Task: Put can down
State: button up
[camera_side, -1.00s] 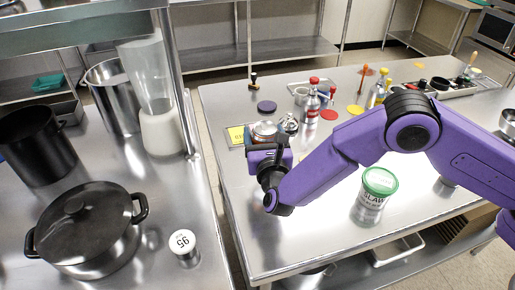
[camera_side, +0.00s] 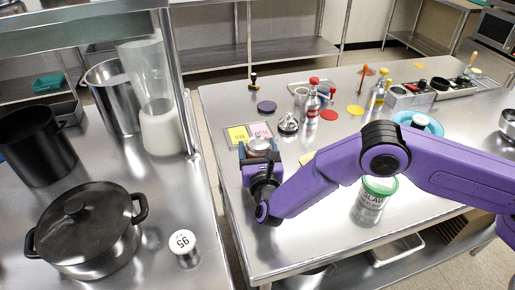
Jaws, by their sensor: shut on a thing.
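My gripper (camera_side: 262,157) is at the left part of the right-hand steel table. It is shut on a can (camera_side: 259,144), of which only the silvery top and a little of the side show. The jaws and wrist hide the rest, so I cannot tell whether its base touches the table. A yellow label card (camera_side: 237,135) and a pink label card (camera_side: 260,130) lie just behind the can. A larger can with a green lid (camera_side: 370,207) stands upright to the right, partly behind my arm.
A silver lidded item (camera_side: 288,124), a red-topped bottle (camera_side: 313,101) and a dark purple disc (camera_side: 267,107) are behind my gripper. A blue round item (camera_side: 403,117) is behind my arm. The left counter holds a black lidded pot (camera_side: 80,225) and a small "95" can (camera_side: 184,245).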

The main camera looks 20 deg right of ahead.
jog(key=o, duration=1.3)
jog(key=shift+o, duration=0.2)
jog(key=shift+r, duration=0.15)
jog(key=s, duration=0.4)
jog(key=s+a, duration=0.1)
jog(key=s, duration=0.3)
jog(key=s+a, duration=0.1)
jog(key=s, duration=0.3)
jog(key=shift+w+d, duration=0.1)
